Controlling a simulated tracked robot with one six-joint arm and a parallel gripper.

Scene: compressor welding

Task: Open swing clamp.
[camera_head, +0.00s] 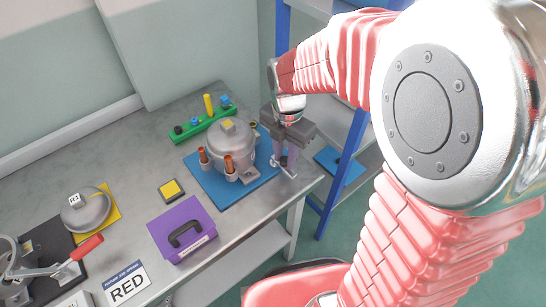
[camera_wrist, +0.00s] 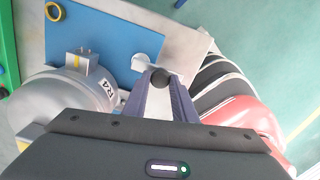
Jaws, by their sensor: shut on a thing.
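The swing clamp (camera_head: 289,173) is a small metal piece at the right corner of the blue plate, beside the grey compressor. In the wrist view its pale metal arm (camera_wrist: 147,63) lies at the plate's edge, with a dark round knob (camera_wrist: 160,77) at my fingertips. My gripper (camera_head: 287,158) points down and is shut on this knob; it also shows in the wrist view (camera_wrist: 161,86). The fingers hide the lower part of the clamp. The compressor (camera_head: 229,146), labelled R4 in the wrist view, stands upright on the blue plate (camera_head: 211,190).
Orange-topped posts (camera_head: 229,163) stand by the compressor. A green rack (camera_head: 203,129) is behind it. A purple box (camera_head: 183,230), a yellow-topped block (camera_head: 172,190) and a lidded part (camera_head: 85,211) are on the table. A blue-framed shelf (camera_head: 327,192) stands close on the right.

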